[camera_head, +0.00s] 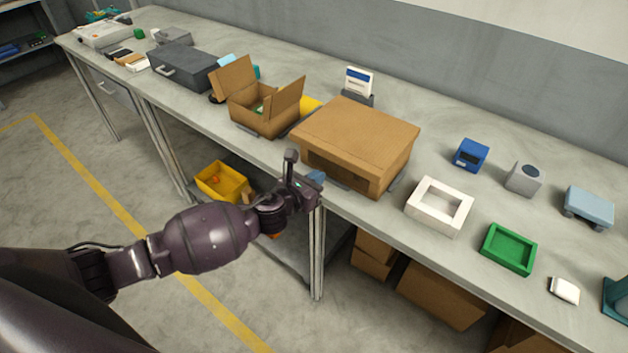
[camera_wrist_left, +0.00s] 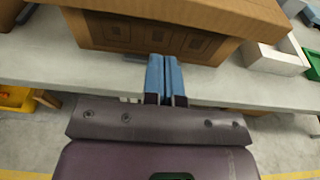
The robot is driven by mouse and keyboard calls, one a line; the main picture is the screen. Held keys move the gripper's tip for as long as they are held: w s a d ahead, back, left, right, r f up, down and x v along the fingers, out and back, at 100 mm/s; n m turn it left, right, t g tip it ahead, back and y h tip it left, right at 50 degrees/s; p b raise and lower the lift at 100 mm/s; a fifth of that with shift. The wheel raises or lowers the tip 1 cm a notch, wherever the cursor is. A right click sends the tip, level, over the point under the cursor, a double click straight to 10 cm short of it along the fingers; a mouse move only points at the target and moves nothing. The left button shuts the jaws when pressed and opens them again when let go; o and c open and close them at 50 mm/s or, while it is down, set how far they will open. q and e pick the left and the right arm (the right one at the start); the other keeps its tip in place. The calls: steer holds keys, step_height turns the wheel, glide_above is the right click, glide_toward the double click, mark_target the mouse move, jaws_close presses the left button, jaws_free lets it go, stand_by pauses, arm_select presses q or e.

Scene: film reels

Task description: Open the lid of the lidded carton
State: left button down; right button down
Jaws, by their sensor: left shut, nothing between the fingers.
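The lidded carton (camera_head: 362,128) is a wide brown box near the front edge of the bench, and its flat lid is down. In the left wrist view the carton's front (camera_wrist_left: 120,33) shows dark square marks beneath the overhanging lid edge (camera_wrist_left: 195,10). My left gripper (camera_head: 316,177) is at the bench's front edge, just before the carton's front side. Its blue fingers (camera_wrist_left: 164,62) are shut together and empty, with their tips below the lid edge. I cannot tell whether the tips touch the carton. My right gripper is not in view.
An open brown carton (camera_head: 262,118) with raised flaps stands left of the lidded one. A white square frame (camera_head: 424,217) and a green tray (camera_head: 508,259) are to the right. A yellow bin (camera_head: 215,190) sits below the bench.

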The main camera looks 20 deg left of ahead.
arm_select(q)
steer(key=shift+r+x, duration=0.15)
steer(key=shift+x, duration=0.7)
steer(key=shift+r+x, duration=0.2)
steer(key=shift+x, duration=0.6)
steer(key=shift+w, duration=0.1)
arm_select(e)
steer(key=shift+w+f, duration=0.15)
arm_select(q)
steer(key=shift+s+a, duration=0.1)
steer(key=shift+s, duration=0.1)
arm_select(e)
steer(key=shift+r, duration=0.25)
